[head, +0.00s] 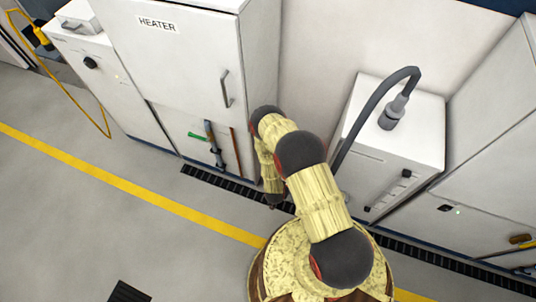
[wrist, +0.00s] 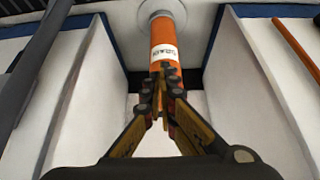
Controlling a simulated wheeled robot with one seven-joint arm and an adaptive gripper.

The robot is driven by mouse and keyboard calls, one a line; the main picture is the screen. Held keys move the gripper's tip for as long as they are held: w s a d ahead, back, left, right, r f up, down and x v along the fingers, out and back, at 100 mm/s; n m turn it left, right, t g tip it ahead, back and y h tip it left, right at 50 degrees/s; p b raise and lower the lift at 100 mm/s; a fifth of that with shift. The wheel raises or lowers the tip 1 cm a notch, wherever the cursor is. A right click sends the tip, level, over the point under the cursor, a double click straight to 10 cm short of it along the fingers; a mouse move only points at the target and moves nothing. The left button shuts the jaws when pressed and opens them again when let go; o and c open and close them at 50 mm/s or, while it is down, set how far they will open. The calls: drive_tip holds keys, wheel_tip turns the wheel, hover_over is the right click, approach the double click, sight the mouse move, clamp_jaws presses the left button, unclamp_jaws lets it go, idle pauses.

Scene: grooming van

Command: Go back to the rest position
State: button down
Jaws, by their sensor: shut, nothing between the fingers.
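My gripper (wrist: 160,84) is shut and empty, its fingertips together in the middle of the wrist view. Beyond the tips is an orange cylinder (wrist: 165,38) with a white label, hanging from a round white fitting (wrist: 160,10). The fingertips overlap its lower end in the picture, and I cannot tell whether they touch it. In the head view my arm is bent over, with its end low in front of the heater cabinet (head: 185,62). The fingers are too small and hidden there to make out.
Beside the arm stands a white unit (head: 415,125) with a grey hose (head: 372,105). A dark floor grate (head: 225,190) lies along the cabinets. The grey floor (head: 100,225) at left is mostly clear.

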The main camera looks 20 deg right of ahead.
drive_tip(key=s+a+f+n+g+y, duration=0.1)
drive_tip(key=s+a+f+g+y, duration=0.25)
drive_tip(key=s, duration=0.55)
drive_tip(key=s+a+r+n+g, duration=0.2)
drive_tip(key=s+a+r, duration=0.1)
drive_tip(key=a+r, duration=0.25)
drive_tip(key=w+a+r+n+g+y, duration=0.1)
drive_tip(key=w+r, duration=0.1)
drive_tip(key=r, duration=1)
drive_tip(key=w+a+r+n, duration=0.1)
drive_tip(key=w+r+n, duration=0.1)
drive_tip(key=r, duration=1.1)
drive_tip(key=w+a+r+n+g+y, duration=0.1)
drive_tip(key=w+a+r, duration=0.1)
drive_tip(key=r, duration=1)
drive_tip(key=s+r+t, duration=0.3)
drive_tip(key=r, duration=1)
drive_tip(key=s+d+r+n+t, duration=0.1)
drive_tip(key=s+r+t, duration=0.1)
drive_tip(key=r, duration=1.2)
drive_tip(key=s+r+n+t+h, duration=0.1)
drive_tip(key=s+r+t, duration=0.2)
drive_tip(key=r, duration=1)
drive_tip(key=shift+s+d+r+t, duration=0.25)
drive_tip(key=shift+s+t, duration=0.1)
drive_tip(key=shift+s, duration=0.65)
